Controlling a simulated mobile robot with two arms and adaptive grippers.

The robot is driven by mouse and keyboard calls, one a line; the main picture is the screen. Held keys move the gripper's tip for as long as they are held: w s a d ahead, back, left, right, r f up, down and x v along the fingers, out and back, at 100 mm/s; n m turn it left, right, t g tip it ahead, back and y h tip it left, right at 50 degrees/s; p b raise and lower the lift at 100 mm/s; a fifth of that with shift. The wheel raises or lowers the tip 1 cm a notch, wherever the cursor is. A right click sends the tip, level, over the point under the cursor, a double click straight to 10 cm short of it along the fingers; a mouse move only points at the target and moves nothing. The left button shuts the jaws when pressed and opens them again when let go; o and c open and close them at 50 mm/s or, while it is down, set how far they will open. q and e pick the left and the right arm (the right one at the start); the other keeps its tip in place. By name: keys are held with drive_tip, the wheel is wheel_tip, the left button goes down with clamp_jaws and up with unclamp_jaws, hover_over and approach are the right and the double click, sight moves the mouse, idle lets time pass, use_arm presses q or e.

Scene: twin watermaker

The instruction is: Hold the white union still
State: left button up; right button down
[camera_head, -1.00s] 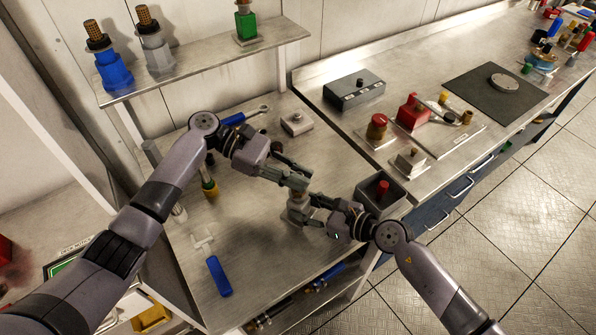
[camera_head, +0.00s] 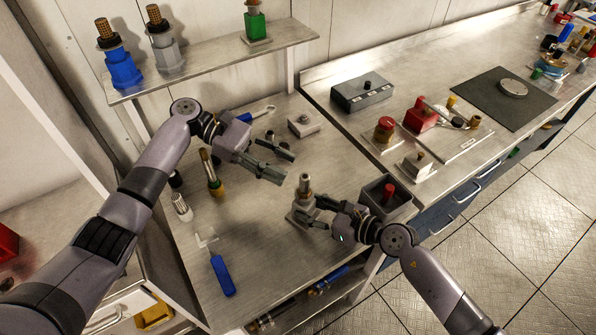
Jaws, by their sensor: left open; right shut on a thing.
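The white union (camera_head: 304,187) looks pale grey and stands upright on a small light base (camera_head: 298,219) near the middle of the lower table. My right gripper (camera_head: 311,211) reaches in from the right and is shut on its lower part. The fingers hide some of that part. My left gripper (camera_head: 288,168) is open and empty, above and to the left of the union, apart from it.
A brass-tipped fitting (camera_head: 213,178) and a white ribbed piece (camera_head: 181,206) stand at left. A blue-handled tool (camera_head: 222,275) lies in front. The shelf (camera_head: 208,62) overhangs the back.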

use_arm(q)
drive_tip(key=v, duration=0.5)
drive_tip(key=shift+w+a+r, duration=0.1)
drive_tip(key=shift+a, duration=0.3)
use_arm(e)
drive_tip(key=c, duration=1)
unclamp_jaws()
drive_tip(key=shift+o, duration=0.2)
